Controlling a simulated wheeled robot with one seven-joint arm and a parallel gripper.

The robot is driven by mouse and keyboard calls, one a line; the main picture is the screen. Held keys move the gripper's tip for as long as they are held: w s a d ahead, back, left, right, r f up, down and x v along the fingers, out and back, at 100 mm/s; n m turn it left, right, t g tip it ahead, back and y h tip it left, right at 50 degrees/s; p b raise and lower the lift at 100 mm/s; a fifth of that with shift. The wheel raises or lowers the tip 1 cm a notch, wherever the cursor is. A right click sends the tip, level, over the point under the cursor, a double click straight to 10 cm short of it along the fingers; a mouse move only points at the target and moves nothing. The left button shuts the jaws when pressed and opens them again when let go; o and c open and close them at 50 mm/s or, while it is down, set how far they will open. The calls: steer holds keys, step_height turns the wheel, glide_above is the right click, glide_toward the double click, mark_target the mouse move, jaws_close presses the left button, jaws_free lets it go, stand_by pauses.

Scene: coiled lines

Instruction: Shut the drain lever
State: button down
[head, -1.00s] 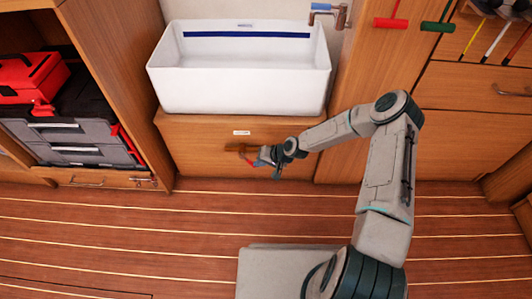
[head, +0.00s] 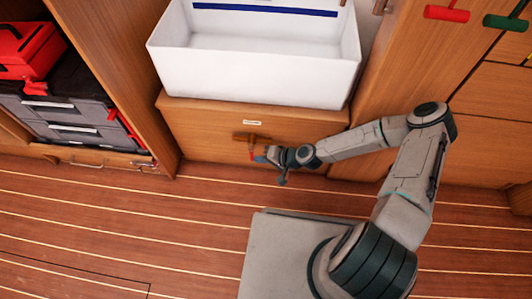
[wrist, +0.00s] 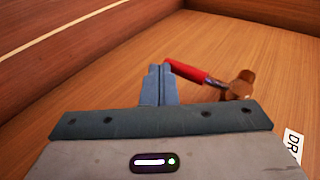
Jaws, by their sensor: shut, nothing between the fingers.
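The drain lever is a red handle (wrist: 195,72) on a brown metal valve (wrist: 240,87), fixed to the wooden panel under the sink. In the head view the valve (head: 252,138) shows as a short horizontal piece, with the red handle (head: 252,155) pointing down from it. My gripper (wrist: 159,72) is shut and empty, its fingertips right beside the free end of the handle. I cannot tell whether they touch it. In the head view my gripper (head: 262,158) is just right of the handle and partly hides its lower end.
A white label (wrist: 293,146) starting "DR" is on the panel above the valve. The white sink (head: 255,75) overhangs above. Red (head: 447,13) and green (head: 506,22) T-handles are at upper right. Toolboxes (head: 60,110) fill the left shelf. The striped floor (head: 110,225) is clear at left.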

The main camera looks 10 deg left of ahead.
steer(key=shift+a, duration=0.1)
stand_by(0.6)
steer(key=s+d+p, duration=0.1)
steer(key=s+d, duration=0.1)
steer(key=d, duration=1.2)
steer(key=shift+p, duration=0.35)
steer(key=shift+s+f, duration=0.15)
